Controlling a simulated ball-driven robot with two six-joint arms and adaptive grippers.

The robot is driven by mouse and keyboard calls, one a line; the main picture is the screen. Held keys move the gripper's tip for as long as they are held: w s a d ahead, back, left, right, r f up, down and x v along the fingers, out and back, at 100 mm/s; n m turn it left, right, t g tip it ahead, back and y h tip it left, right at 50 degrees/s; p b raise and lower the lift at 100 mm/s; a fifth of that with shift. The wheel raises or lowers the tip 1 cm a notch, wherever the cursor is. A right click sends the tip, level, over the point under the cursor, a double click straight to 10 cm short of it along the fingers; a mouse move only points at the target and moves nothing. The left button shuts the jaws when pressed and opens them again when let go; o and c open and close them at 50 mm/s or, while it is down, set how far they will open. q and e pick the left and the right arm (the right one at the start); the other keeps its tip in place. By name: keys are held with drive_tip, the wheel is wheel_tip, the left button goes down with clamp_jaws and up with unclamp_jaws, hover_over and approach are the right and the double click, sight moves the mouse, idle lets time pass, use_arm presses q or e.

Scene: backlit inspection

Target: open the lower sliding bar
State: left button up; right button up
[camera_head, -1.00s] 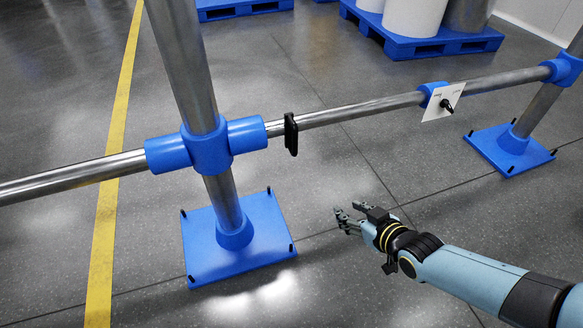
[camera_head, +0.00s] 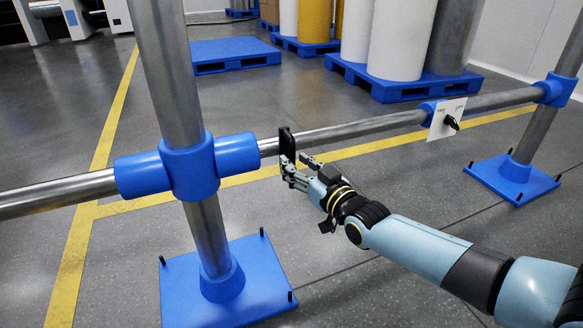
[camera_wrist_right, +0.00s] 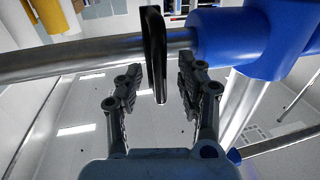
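The lower sliding bar (camera_head: 345,134) is a shiny metal tube running level from a blue cross-shaped fitting (camera_head: 190,166) to the right. A flat black handle (camera_head: 286,143) stands upright on it near the fitting. My right gripper (camera_head: 296,165) is just below and in front of the handle in the head view. In the right wrist view the handle (camera_wrist_right: 154,50) hangs between the two open fingers (camera_wrist_right: 161,76), with a gap to each. My left gripper is not in view.
A white plate with a black knob (camera_head: 447,119) sits by a blue clamp farther right on the bar. Metal posts stand on blue base plates (camera_head: 262,275) at left and right. Blue pallets with drums (camera_head: 400,40) are behind. The floor beyond the bar is clear nearby.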

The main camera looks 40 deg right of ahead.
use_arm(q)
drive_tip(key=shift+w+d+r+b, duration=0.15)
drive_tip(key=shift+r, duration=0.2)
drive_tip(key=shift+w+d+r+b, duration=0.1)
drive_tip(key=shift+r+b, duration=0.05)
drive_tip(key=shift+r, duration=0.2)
use_arm(e)
drive_tip(key=shift+w, duration=1.15)
clamp_jaws()
drive_tip(key=shift+f, duration=0.15)
